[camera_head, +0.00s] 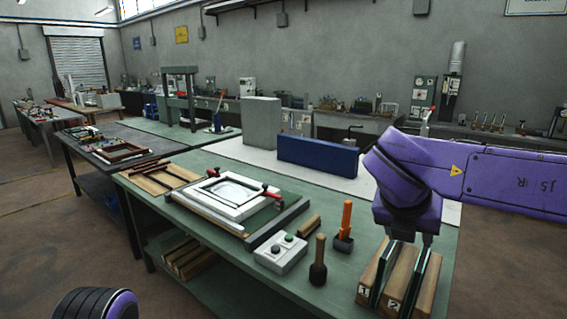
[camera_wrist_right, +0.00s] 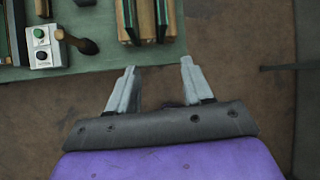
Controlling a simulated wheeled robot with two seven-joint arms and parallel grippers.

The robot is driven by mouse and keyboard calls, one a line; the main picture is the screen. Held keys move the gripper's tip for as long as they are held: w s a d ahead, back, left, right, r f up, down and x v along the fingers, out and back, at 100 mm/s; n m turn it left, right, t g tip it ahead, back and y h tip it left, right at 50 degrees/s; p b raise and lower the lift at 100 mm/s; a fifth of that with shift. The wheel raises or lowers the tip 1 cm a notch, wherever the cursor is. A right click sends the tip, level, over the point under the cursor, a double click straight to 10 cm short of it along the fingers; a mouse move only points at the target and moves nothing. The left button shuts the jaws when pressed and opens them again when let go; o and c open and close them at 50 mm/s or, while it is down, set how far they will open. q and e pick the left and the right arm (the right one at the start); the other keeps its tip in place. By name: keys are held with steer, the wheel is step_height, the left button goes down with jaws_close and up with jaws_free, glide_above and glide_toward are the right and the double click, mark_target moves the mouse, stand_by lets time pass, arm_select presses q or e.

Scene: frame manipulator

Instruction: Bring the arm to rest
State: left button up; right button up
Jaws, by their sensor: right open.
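My right arm (camera_head: 465,175) is purple and reaches in from the right in the head view, bent downward over the table's near right corner. My right gripper (camera_wrist_right: 158,65) shows in the right wrist view with its two grey fingers apart and nothing between them. Brown floor lies behind the fingers, and the table edge is just beyond their tips. In the head view the fingers are hard to make out. A dark, ringed part with purple trim at the bottom left seems to be mine; my left gripper does not show.
A green table (camera_head: 340,262) carries a white frame (camera_head: 196,197), a two-button box (camera_head: 280,252), a mallet (camera_head: 318,262), an orange-handled tool (camera_head: 346,220) and wooden slotted blocks (camera_head: 400,275) below my right arm. A blue block (camera_head: 318,156) stands behind. Floor is open at the left.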

steer(key=w+d+f+n+t+h+b, duration=0.1)
steer(key=w+d+f+n+t+b, duration=0.15)
steer(key=f+n, duration=0.75)
steer(key=w+d+f+n+t+h+b, duration=0.1)
steer(key=w+f+n+t+h, duration=0.15)
steer(key=f+n, duration=0.75)
steer(key=s+f+n+y+b, duration=0.1)
steer(key=s+f+n+y, duration=0.3)
steer(key=f, duration=1)
steer(key=s+d+f+n+g+b, duration=0.2)
steer(key=s+f+n, duration=0.3)
steer(key=s+f, duration=0.8)
steer(key=s+d+f+n+g+b, duration=0.2)
steer(key=s+f+n, duration=0.4)
steer(key=s+f, duration=0.7)
steer(key=s+g+y+b, duration=0.1)
steer(key=s+g, duration=0.1)
steer(key=s, duration=0.1)
steer(key=shift+s+d+f+g, duration=0.2)
steer(key=shift+s+d+g, duration=0.1)
steer(key=shift+d, duration=0.05)
steer(key=shift+c, duration=0.8)
